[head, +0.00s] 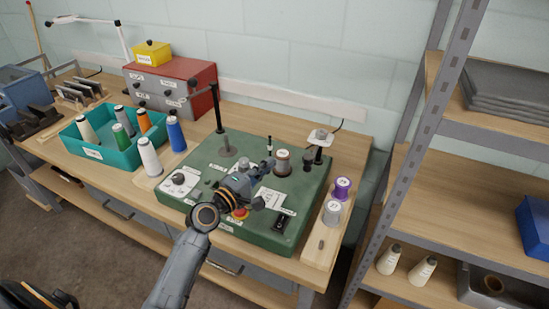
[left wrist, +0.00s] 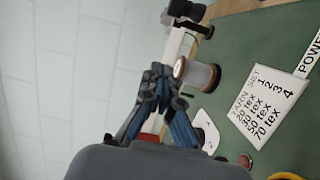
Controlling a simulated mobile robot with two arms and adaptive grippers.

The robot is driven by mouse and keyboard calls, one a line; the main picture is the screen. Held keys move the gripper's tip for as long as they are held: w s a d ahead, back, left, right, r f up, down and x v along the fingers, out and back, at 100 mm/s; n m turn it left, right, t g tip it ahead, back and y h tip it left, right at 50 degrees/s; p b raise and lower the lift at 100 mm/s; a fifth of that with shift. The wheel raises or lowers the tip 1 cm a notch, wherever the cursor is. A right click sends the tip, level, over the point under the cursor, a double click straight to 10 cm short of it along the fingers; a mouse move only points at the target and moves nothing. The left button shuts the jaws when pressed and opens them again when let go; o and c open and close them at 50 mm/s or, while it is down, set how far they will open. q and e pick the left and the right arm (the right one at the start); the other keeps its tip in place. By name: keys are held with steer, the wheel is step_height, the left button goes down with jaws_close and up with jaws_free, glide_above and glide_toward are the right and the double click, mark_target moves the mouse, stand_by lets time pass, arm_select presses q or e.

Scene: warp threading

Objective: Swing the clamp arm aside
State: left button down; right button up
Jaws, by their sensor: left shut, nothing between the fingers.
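The green machine base (head: 205,165) sits on the wooden bench. A black arm (head: 203,91) on an upright post stands at its back left. A short thin post (head: 269,146) and a spool (head: 282,162) stand near its middle, and a post with a pale plate (head: 321,138) is at the back right. I cannot tell surely which part is the clamp arm. My left gripper (head: 267,168) is shut and empty over the base, close to the spool. In the left wrist view its closed fingertips (left wrist: 160,72) point toward the spool (left wrist: 202,76) and a black-topped part (left wrist: 187,10). My right gripper is out of view.
A teal tray (head: 92,151) with several thread cones stands left of the base. Red drawers (head: 195,75) with a yellow box (head: 151,52) stand behind. Purple and grey spools (head: 342,188) stand on a wooden strip to the right. A metal shelf rack (head: 400,170) bounds the right side.

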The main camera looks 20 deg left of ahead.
arm_select(q)
steer(key=w+d+p, duration=0.3)
steer(key=w+d, duration=0.3)
steer(key=shift+w, duration=0.2)
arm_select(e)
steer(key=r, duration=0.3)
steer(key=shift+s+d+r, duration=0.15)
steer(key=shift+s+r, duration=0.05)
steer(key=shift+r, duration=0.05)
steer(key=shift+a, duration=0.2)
